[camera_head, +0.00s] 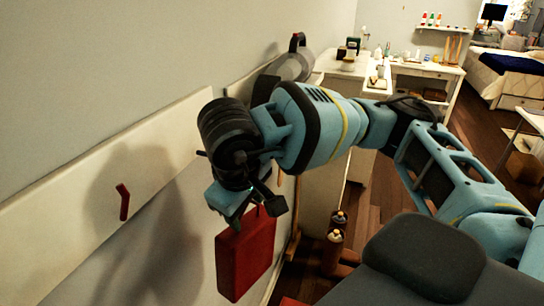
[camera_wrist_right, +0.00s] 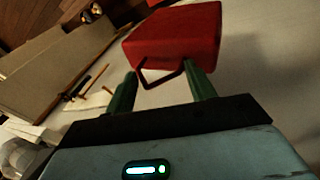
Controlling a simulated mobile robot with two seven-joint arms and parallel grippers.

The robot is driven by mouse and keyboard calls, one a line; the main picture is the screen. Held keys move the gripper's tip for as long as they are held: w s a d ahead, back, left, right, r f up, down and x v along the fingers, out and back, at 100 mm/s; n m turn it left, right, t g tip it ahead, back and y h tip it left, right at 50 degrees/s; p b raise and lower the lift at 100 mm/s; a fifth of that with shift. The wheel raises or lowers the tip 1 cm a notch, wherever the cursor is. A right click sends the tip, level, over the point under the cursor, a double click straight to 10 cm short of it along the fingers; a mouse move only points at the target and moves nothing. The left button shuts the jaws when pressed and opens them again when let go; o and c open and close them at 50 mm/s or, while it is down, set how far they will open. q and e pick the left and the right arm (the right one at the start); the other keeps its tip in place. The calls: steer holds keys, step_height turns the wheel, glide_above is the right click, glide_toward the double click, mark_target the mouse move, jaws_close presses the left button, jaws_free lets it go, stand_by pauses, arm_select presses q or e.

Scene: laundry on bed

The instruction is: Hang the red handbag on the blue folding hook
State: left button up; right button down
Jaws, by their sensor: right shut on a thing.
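The red handbag (camera_head: 246,258) hangs below my right gripper (camera_head: 256,205), in front of the lower wall. In the right wrist view the handbag (camera_wrist_right: 175,38) has a thin dark-red loop handle, and the fingers of my right gripper (camera_wrist_right: 163,88) are at either side of that handle, holding it. I cannot make out a blue folding hook. A red hook (camera_head: 123,202) sticks out from the white wall board, left of the handbag and apart from it. My right wrist hides part of the board. My left gripper is not in view.
The long white board (camera_head: 60,225) runs along the left wall. A dark, rounded item (camera_head: 296,62) hangs farther along it. Dark bottles (camera_head: 335,235) stand near the white cabinet. Desks (camera_head: 428,70) and a bed (camera_head: 505,72) are at the back. Wooden floor (camera_head: 385,190) shows between.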

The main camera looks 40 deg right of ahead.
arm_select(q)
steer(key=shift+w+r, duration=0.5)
arm_select(e)
steer(key=s+d+r+n+y, duration=0.1)
steer(key=s+d+r+n, duration=0.1)
steer(key=r, duration=0.9)
steer(key=shift+s+d+n, duration=0.4)
steer(key=shift+s+d, duration=0.1)
steer(key=shift+w, duration=0.1)
